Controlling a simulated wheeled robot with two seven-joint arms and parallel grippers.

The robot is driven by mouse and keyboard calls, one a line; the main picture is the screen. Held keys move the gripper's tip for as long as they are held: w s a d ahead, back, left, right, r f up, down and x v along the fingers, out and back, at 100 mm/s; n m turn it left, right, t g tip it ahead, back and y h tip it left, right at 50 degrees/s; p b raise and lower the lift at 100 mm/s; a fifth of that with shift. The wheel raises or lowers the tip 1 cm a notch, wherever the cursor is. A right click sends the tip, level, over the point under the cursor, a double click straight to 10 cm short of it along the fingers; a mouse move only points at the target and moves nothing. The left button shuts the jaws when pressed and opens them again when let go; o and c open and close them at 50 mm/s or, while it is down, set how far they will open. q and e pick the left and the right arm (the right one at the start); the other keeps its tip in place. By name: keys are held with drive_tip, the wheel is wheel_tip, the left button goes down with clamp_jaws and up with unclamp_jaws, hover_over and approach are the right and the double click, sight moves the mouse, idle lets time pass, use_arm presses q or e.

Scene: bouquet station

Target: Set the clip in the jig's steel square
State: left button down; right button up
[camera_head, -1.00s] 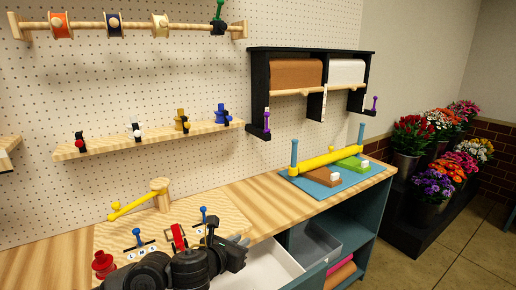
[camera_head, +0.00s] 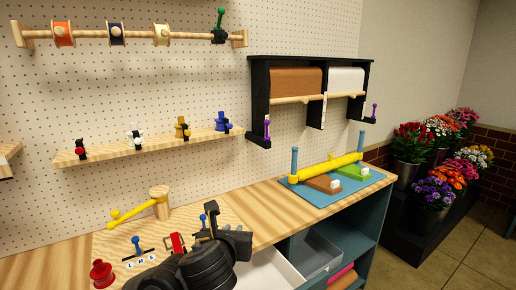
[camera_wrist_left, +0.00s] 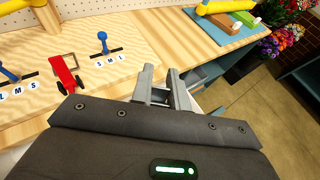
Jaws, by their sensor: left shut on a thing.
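My left gripper (camera_wrist_left: 165,88) is shut, its grey fingers above the bench's front edge; the small thing between them, perhaps the clip, is mostly hidden. The jig is a pale wooden board (camera_head: 113,244) on the bench with blue-knobbed levers (camera_head: 137,243) and size letters. A red fitting (camera_head: 175,243) on it also shows in the wrist view (camera_wrist_left: 66,75), left of the gripper, with a small square outline at its far end. I cannot tell whether that is the steel square. My right gripper is not in view.
A red knob (camera_head: 102,272) stands at the board's front left. A yellow arm on a wooden post (camera_head: 160,203) rises behind. An open white drawer (camera_head: 268,274) is below the bench edge. A blue mat (camera_head: 318,196) with a yellow bar lies at the right.

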use_arm(q)
drive_tip(key=shift+s+a+r+n+y, duration=0.2)
drive_tip(key=shift+s+r+n+y, duration=0.1)
drive_tip(key=shift+s+r, duration=0.15)
drive_tip(key=shift+s+a+r+n+y, duration=0.15)
drive_tip(key=shift+s+r+n+y, duration=0.05)
drive_tip(key=shift+s+r+y, duration=0.2)
drive_tip(key=shift+d+r+m+h, duration=0.15)
drive_tip(key=shift+m+h, duration=0.15)
drive_tip(key=shift+h, duration=0.2)
drive_tip(key=shift+r, duration=0.4)
drive_tip(key=a+f, duration=0.1)
drive_tip(key=a, duration=1.4)
drive_tip(key=shift+a+y, duration=0.15)
drive_tip(key=shift+y, duration=0.25)
drive_tip(key=shift+a, duration=0.15)
